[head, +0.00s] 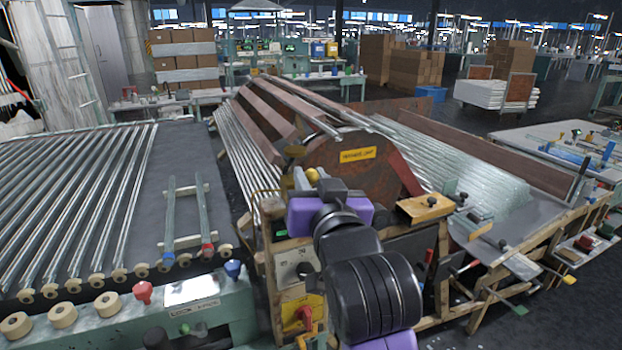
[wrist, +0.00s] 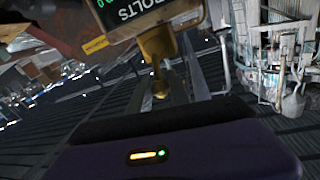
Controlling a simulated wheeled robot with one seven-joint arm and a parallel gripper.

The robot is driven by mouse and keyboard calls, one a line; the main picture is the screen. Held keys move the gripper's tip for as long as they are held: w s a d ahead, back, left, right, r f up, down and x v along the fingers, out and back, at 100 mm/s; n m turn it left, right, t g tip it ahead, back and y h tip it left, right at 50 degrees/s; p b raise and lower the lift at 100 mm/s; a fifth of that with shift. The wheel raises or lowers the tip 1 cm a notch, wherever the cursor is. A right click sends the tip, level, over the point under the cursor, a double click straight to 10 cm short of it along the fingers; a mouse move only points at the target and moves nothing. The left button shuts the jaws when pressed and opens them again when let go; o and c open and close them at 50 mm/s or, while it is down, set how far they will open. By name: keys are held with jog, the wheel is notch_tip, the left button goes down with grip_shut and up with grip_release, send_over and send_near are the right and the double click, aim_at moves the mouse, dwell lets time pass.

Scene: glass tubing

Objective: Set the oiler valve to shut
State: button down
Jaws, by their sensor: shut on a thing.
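The oiler valve shows in the wrist view as a brass fitting (wrist: 157,45) with a thin stem and a round end. In the head view a small brass knob (head: 312,176) shows just beyond my wrist. My gripper (wrist: 172,91) is shut on the valve at its lower end. The purple and black gripper body covers the bottom of the wrist view, and the exact contact is hard to see. In the head view my own wrist and arm hide the fingertips and most of the valve.
A dark display marked VOLTS (wrist: 128,12) is close above the fitting. A rusty machine with a yellow label (head: 358,155) stands behind my wrist. A panel with a red knob (head: 304,315) is left of my arm. A rack of glass tubes (head: 60,200) fills the left.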

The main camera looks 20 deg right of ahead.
jog(key=shift+d+m, duration=0.1)
jog(key=shift+m, duration=0.2)
jog(key=m, duration=0.1)
jog(key=d+m, duration=0.1)
jog(key=shift+f+m+g+p, duration=0.15)
jog(key=shift+m+g+p, duration=0.15)
jog(key=shift+m, duration=0.1)
jog(key=shift+d+f+m+g+y, duration=0.15)
jog(key=shift+d+f+m+y, duration=0.45)
jog(key=shift+m, duration=1.3)
jog(key=shift+d+f+m+g+y, duration=0.25)
jog(key=shift+f+m, duration=0.6)
jog(key=shift+m, duration=1.05)
jog(key=shift+d+f+m+g+y, duration=0.1)
jog(key=shift+d+f+m+y, duration=0.5)
jog(key=shift+m, duration=1.3)
jog(key=shift+a+f, duration=0.1)
jog(key=shift+f, duration=0.05)
jog(key=c, duration=1.2)
grip_release()
